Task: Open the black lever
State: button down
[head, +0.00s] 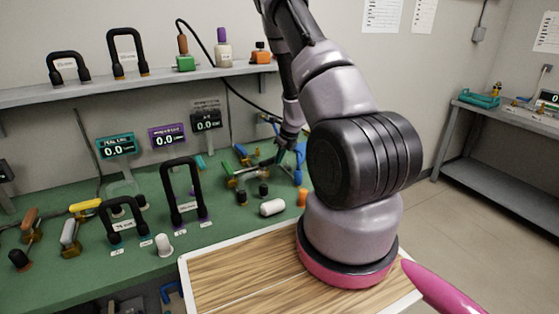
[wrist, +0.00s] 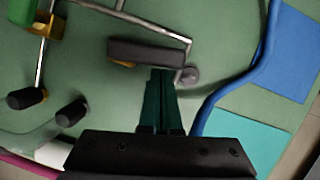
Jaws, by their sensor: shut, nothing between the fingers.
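The black lever (wrist: 152,52) is a dark bar over a brass fitting, lying across the upper middle of the wrist view beside a thin metal pipe. My gripper (wrist: 163,73) is shut and empty. Its dark green fingers lie side by side, with their tips right at the near edge of the lever, toward its right end. I cannot tell whether they touch it. In the head view my gripper (head: 284,150) is small and low over the back right of the green bench, and the lever is hard to make out there.
Black knobs (wrist: 72,112) and a yellow fitting (wrist: 44,24) are at the left in the wrist view. A blue cable (wrist: 250,78) runs along the right. A white cylinder (head: 272,207) and green lever (head: 242,154) are on the bench; a shelf (head: 130,86) is above.

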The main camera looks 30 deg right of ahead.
jog(key=w+n, duration=0.1)
jog(key=w+n+y, duration=0.1)
jog(key=n, duration=0.1)
jog(key=shift+w+d+n+g, duration=0.1)
jog(key=shift+d+n+g, duration=0.1)
jog(key=shift+n+g, duration=0.1)
jog(key=w+n, duration=0.1)
jog(key=n+y, duration=0.1)
jog(key=n, duration=0.1)
jog(key=w+n+g, duration=0.1)
jog(key=shift+w+a+n+y, duration=0.3)
jog(key=w+n, duration=0.1)
jog(key=a+n+g, duration=0.1)
jog(key=n, duration=0.1)
jog(key=shift+w+a+n+g, duration=0.1)
jog(key=shift+w+n+g, duration=0.2)
jog(key=shift+w, duration=0.05)
jog(key=shift+w+a+n+g+y, duration=0.3)
jog(key=shift+w+a+n, duration=0.15)
jog(key=shift+n, duration=0.55)
jog(key=shift+w+a, duration=0.15)
jog(key=shift+a, duration=0.2)
